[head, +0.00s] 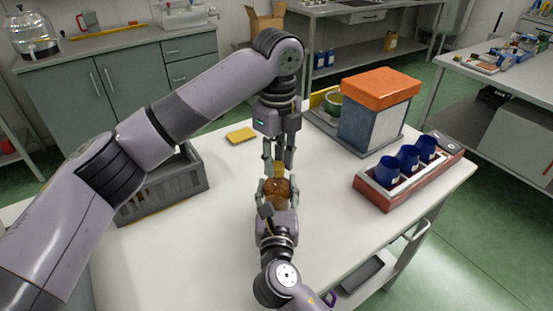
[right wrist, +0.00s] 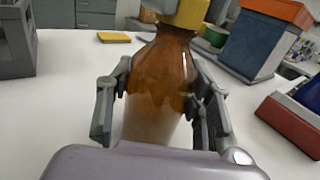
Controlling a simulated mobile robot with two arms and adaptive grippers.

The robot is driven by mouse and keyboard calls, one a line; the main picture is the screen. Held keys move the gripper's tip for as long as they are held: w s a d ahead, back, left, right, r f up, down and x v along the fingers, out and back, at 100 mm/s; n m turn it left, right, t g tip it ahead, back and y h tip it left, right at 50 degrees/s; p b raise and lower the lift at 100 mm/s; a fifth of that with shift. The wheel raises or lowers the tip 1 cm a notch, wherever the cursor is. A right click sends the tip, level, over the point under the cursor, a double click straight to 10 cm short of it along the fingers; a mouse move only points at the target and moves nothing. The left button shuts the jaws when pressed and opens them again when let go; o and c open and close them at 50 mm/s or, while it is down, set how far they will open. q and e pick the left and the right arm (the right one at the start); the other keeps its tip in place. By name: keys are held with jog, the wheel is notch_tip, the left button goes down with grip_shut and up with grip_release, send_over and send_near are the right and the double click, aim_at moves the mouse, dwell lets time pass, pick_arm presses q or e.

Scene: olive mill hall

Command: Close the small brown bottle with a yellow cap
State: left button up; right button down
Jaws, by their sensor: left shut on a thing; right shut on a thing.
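The small brown bottle (head: 277,193) stands upright over the white table. My right gripper (head: 276,190) is shut around its body, and the right wrist view shows the brown bottle (right wrist: 160,80) between both fingers. The yellow cap (head: 279,170) is at the bottle's mouth, and in the right wrist view the yellow cap (right wrist: 183,12) meets the neck at the top edge. My left gripper (head: 278,162) points down from above and is shut on the cap. I cannot tell whether the cap is threaded on or only resting there.
A grey crate (head: 165,192) stands at left. A yellow sponge-like block (head: 241,135) lies behind the grippers. A box with an orange lid (head: 380,84) stands at back right, and a red-and-white holder (head: 412,186) with blue cups (head: 387,168) at right. The front table is clear.

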pick_arm(q)
jog(key=m, duration=0.9)
jog(key=o, duration=0.8)
notch_tip(320, 180, up, 12)
jog(key=shift+d, duration=0.1)
pick_arm(e)
jog(key=c, duration=0.7)
grip_release()
jog(key=shift+s, duration=0.1)
